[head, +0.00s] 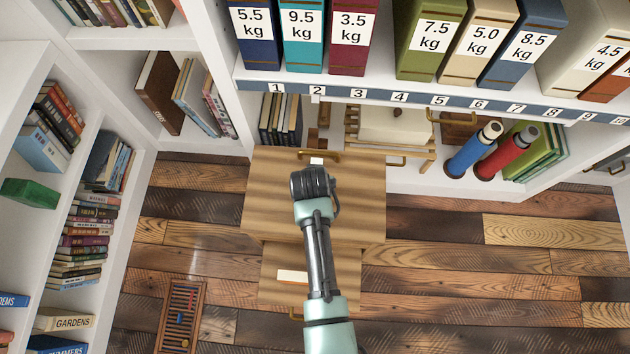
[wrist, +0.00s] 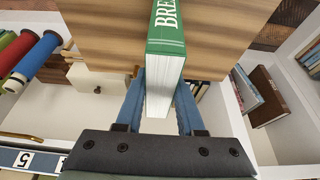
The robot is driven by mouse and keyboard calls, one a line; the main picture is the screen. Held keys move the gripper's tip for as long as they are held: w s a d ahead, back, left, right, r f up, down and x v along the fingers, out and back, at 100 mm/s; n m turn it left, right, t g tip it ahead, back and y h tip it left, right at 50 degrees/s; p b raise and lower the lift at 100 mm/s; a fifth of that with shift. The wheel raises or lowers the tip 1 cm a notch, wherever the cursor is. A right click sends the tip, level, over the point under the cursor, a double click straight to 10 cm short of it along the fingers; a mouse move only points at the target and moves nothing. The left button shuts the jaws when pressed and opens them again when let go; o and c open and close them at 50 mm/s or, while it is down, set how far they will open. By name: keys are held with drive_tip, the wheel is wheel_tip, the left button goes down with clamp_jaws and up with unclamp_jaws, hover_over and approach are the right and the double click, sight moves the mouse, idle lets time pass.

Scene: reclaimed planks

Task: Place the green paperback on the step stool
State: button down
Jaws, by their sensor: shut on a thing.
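The green paperback (wrist: 166,32) shows in the wrist view, its green spine with white letters toward the top and its pale page edges facing my camera. My gripper (wrist: 161,85) is shut on it, one blue finger on each side. The wooden step stool (head: 270,205) stands in the middle of the head view, with a lower step (head: 330,262) toward me. My gripper is over the stool's upper step. In the wrist view, the stool's wood (wrist: 110,35) lies behind the book. I cannot tell whether the book touches it. My wrist mostly hides the book in the head view.
White shelves with numbered binders (head: 428,38) stand at the back. Blue (head: 472,150) and red (head: 508,152) rolls are at the right. A bookcase with stacked books (head: 88,225) and a green box-like thing (head: 30,193) is at the left. An abacus-like frame (head: 180,315) lies on the plank floor.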

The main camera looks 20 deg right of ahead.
drive_tip(key=shift+f, duration=0.1)
drive_tip(key=c, duration=0.5)
unclamp_jaws()
